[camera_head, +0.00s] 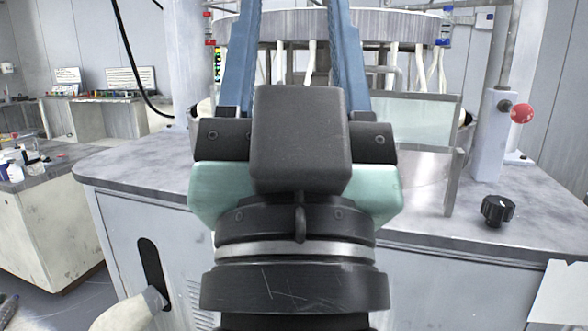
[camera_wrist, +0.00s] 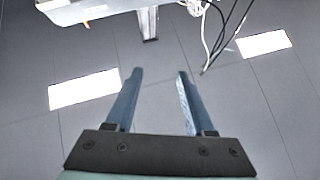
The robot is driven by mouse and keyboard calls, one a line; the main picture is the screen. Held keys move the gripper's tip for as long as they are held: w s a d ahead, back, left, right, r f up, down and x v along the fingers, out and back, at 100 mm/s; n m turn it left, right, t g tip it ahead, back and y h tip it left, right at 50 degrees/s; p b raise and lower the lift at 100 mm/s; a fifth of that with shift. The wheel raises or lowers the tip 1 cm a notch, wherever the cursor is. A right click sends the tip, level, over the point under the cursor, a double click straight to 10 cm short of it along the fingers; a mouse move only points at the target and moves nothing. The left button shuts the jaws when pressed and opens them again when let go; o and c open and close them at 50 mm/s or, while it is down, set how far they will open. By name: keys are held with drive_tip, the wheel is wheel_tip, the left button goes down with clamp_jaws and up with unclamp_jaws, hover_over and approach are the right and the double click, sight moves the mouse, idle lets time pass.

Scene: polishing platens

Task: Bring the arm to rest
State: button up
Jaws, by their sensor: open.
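My gripper (camera_wrist: 158,82) is open and empty. In the wrist view its two blue fingers stand apart, with ceiling panels and a light between and around them. In the head view my gripper shows large in the middle, from behind, with the blue fingers pointing up past the top edge of the picture. My wrist stands in front of the grey machine bench (camera_head: 115,172) and hides its middle. The fingertips are out of the head view.
A round machine head (camera_head: 390,25) with pale hoses hangs behind my fingers. A clear panel (camera_head: 420,120), a red knob (camera_head: 522,112) and a black dial (camera_head: 497,209) are to the right. A side bench (camera_head: 45,225) with bottles stands left. Cables (camera_wrist: 215,40) hang from the ceiling.

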wheel_tip(320, 180, up, 24)
drive_tip(key=s+p, duration=0.1)
drive_tip(key=p, duration=2.2)
drive_tip(key=shift+s+r+n+t, duration=0.15)
drive_tip(key=shift+r+n+t, duration=0.05)
drive_tip(key=shift+n+t, duration=0.1)
drive_tip(key=shift+a, duration=0.1)
